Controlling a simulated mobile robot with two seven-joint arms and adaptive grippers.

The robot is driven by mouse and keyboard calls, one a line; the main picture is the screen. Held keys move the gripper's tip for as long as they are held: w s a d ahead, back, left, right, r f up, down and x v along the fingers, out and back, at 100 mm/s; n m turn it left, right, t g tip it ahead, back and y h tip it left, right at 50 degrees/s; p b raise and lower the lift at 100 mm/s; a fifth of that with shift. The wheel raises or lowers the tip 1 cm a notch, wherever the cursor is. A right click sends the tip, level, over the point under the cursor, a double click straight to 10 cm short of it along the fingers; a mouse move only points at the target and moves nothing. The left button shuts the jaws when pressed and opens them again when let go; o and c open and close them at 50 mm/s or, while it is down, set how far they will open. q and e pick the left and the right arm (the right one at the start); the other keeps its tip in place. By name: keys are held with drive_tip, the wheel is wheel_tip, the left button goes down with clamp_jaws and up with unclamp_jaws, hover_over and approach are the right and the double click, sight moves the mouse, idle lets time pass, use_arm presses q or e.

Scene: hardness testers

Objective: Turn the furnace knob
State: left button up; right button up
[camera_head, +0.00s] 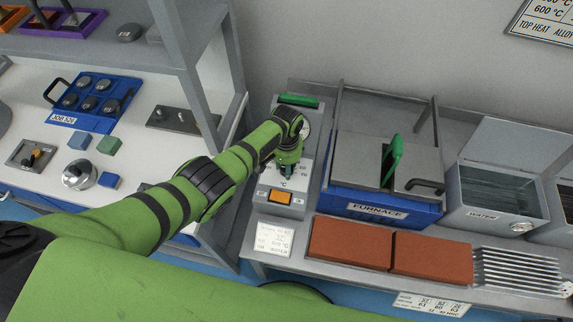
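The furnace (350,204) is a blue box with a grey top, a green upright handle (393,158) and a FURNACE label. My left arm reaches in from the left, and my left gripper (286,168) points down over the face of this box, at the scale. The gripper and wrist cover this part, so the knob is hidden. I cannot tell whether the fingers are open, shut or touching it. My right gripper is not in view.
Two red-brown bricks (350,242) and several metal bars (515,270) lie in front of the furnace. A WATER tank (492,207) with a raised lid stands at the right. A shelf with a blue tray (116,120) of dark pucks is at the left.

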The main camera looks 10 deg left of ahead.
use_arm(q)
drive_tip(key=shift+w+d+r, duration=0.1)
drive_tip(key=o, duration=1.1)
drive_tip(key=shift+o, duration=0.2)
wheel_tip(320, 180, up, 12)
